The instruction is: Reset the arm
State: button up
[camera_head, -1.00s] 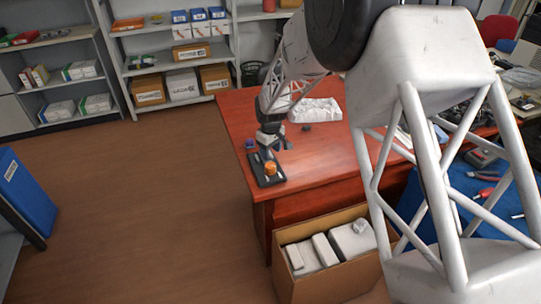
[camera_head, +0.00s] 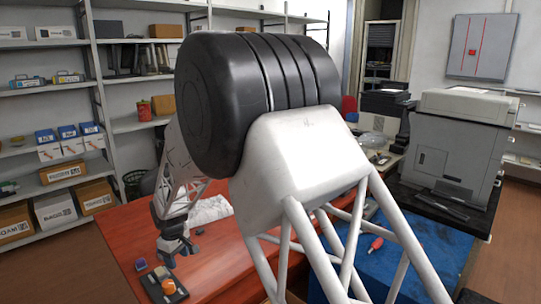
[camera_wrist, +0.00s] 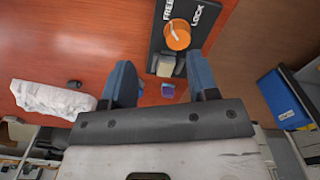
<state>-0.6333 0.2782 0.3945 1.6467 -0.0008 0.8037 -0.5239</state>
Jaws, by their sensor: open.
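My gripper (camera_head: 172,256) is above the red-brown table (camera_head: 115,235) near its left end. In the wrist view its two blue-grey fingers (camera_wrist: 160,76) are spread apart with nothing held between them. A black plate (camera_head: 181,294) with an orange knob (camera_head: 168,286) lies on the table close to the gripper. In the wrist view the knob (camera_wrist: 177,35) sits on the plate between the words FREE and LOCK, beyond the fingertips. My large arm links hide much of the table in the head view.
A small purple-blue item (camera_wrist: 168,91) lies beside the plate. A crumpled white bag (camera_wrist: 53,98) and a small dark item (camera_wrist: 74,84) lie elsewhere on the table. A printer (camera_head: 455,140) stands at right, behind a blue mat (camera_head: 430,250). Shelves (camera_head: 45,90) line the left wall.

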jog(key=s+d+r+m, duration=0.2)
jog(key=s+d+r, duration=0.2)
jog(key=d+r, duration=0.45)
jog(key=s+d+r+m+t, duration=0.1)
jog(key=s+d+r+m, duration=0.3)
jog(key=d, duration=0.8)
jog(key=s+d+r, duration=0.3)
jog(key=d+r, duration=0.4)
jog(key=d, duration=0.3)
jog(key=s+d+r+m, duration=0.1)
jog(key=s+d+m, duration=0.2)
jog(key=s+d, duration=0.6)
jog(key=s+d+r+m+t, duration=0.1)
jog(key=s+d+m, duration=0.3)
jog(key=s+d, duration=0.6)
jog(key=shift+s+d+r, duration=0.15)
jog(key=shift+s+r, duration=0.2)
jog(key=shift+s, duration=3.6)
